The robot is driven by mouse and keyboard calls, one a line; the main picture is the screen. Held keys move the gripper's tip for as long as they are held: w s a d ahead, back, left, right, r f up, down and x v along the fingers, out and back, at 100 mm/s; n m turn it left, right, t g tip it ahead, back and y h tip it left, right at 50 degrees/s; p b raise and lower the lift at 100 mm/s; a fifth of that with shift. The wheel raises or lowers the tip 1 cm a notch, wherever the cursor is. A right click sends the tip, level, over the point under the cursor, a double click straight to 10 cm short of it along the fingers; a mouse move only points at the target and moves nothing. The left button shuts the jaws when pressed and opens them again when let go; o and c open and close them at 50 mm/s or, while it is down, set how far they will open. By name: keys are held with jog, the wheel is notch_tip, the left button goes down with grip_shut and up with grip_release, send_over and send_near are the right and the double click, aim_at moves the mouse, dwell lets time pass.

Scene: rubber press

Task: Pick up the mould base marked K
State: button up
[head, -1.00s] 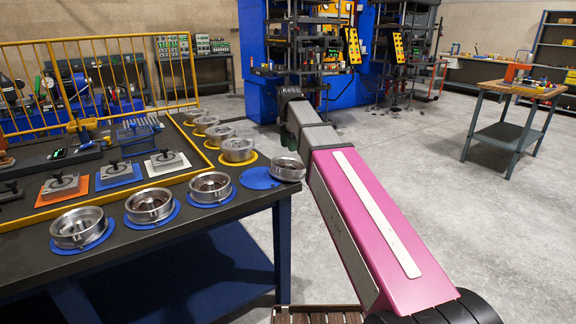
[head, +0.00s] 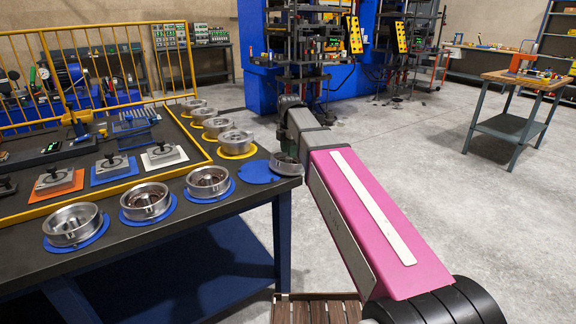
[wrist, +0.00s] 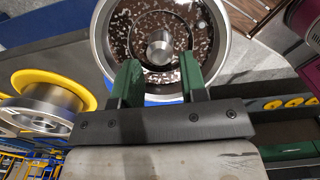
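A round metal mould base (head: 284,163) shows beside the near right corner of the table, off the bare blue disc (head: 257,172). It looks tilted, and my arm hides part of it. In the wrist view the mould base (wrist: 160,78) faces me, with a speckled brown inside and a central hub. My gripper (wrist: 160,62) has its green fingers over the near rim, one on each side of the hub. The base stays with the gripper as it tilts, so it looks held; the contact itself is not clear. No letter K is readable.
Several other mould bases stand on blue discs, such as one on the near side (head: 209,182), and on yellow discs along the right side (head: 235,143). A yellow rail (head: 100,203) borders the inner table. Open concrete floor (head: 420,150) lies to the right.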

aim_at(288, 162)
jog(key=shift+f, duration=1.95)
grip_shut()
jog(key=shift+r, duration=0.15)
